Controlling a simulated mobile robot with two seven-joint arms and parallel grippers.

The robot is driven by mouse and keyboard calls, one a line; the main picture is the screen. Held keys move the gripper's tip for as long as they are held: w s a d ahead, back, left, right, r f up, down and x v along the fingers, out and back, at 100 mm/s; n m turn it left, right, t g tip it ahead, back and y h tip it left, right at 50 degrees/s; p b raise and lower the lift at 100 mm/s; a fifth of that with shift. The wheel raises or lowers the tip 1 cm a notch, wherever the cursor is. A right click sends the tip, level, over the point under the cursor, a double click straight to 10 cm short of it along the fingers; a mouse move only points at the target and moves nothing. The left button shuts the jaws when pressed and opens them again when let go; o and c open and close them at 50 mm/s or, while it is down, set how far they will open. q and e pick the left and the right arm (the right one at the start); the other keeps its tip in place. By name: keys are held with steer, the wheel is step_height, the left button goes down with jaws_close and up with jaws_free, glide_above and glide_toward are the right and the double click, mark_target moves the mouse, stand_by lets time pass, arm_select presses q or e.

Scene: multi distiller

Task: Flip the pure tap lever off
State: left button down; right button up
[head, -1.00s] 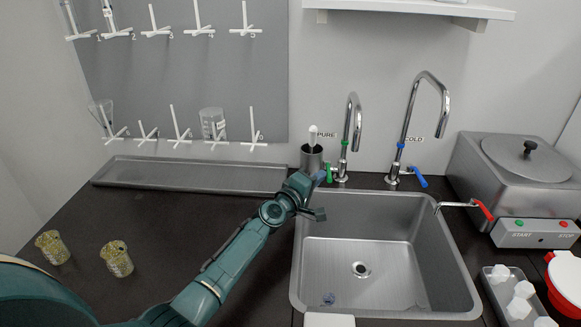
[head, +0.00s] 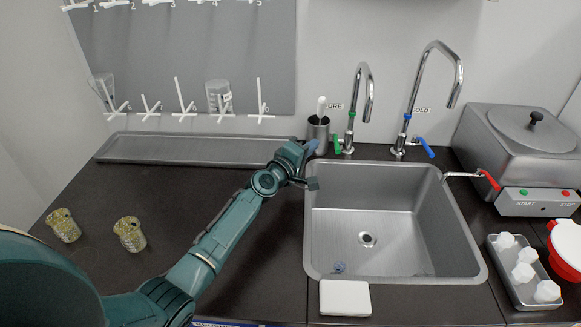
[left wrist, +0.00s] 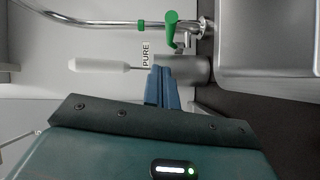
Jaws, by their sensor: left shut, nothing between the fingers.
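The pure tap (head: 352,108) is a chrome gooseneck with a green band, standing behind the sink under the PURE label. Its green lever (head: 337,145) is on the left side of the tap base. The lever also shows large at the top of the left wrist view (left wrist: 171,28). My left gripper (head: 311,148) is shut and empty, left of the lever, with a gap between its blue tips and the lever. In the left wrist view its closed fingers (left wrist: 162,74) lie over the steel brush cup, below the lever. My right gripper is out of view.
A steel cup (head: 318,134) with a white-handled brush stands just behind my left fingertips. The cold tap (head: 408,118) with a blue lever is to the right. The sink (head: 390,220) lies in front. A long tray (head: 190,149) is at the left, by the pegboard.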

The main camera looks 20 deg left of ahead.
arm_select(q)
steer(key=s+p, duration=0.1)
steer(key=s, duration=0.8)
steer(key=shift+s+d+r+p, duration=0.15)
steer(key=shift+d+p, duration=0.25)
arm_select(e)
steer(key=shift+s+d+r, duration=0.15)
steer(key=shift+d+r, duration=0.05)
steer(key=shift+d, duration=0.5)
